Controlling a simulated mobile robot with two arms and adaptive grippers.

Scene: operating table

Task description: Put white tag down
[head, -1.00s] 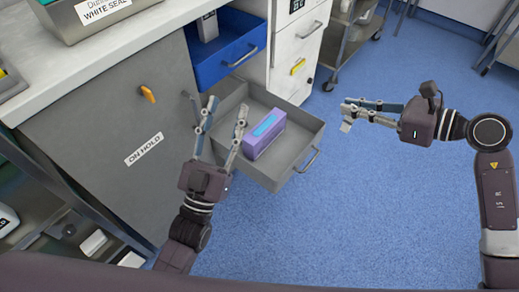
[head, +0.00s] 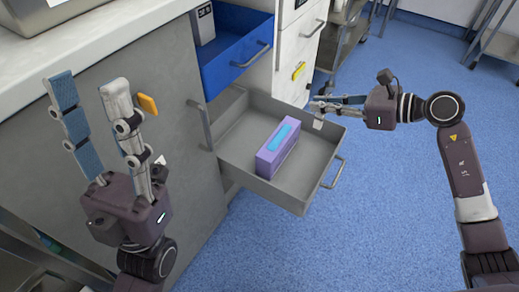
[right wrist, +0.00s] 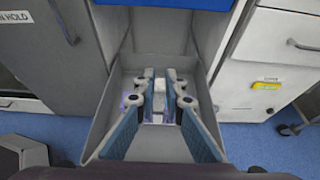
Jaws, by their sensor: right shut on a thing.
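The white tag (head: 318,124) is a small pale piece at the fingertips of my right gripper (head: 317,107), which is shut on it. The gripper reaches in from the right, at the outer right side of the open grey drawer (head: 238,172). In the right wrist view a pale piece (right wrist: 159,88) shows between the fingers, with the drawer around them. A purple box (head: 270,162) with a blue top patch lies in the drawer, and the fingers mostly hide it in the wrist view. My left gripper (head: 90,86) is open and empty in front of the grey cabinet.
A blue drawer (head: 236,62) stands open above the grey drawer. An orange tag (head: 148,104) is on the grey cabinet door and a yellow one (head: 298,72) on the white cabinet.

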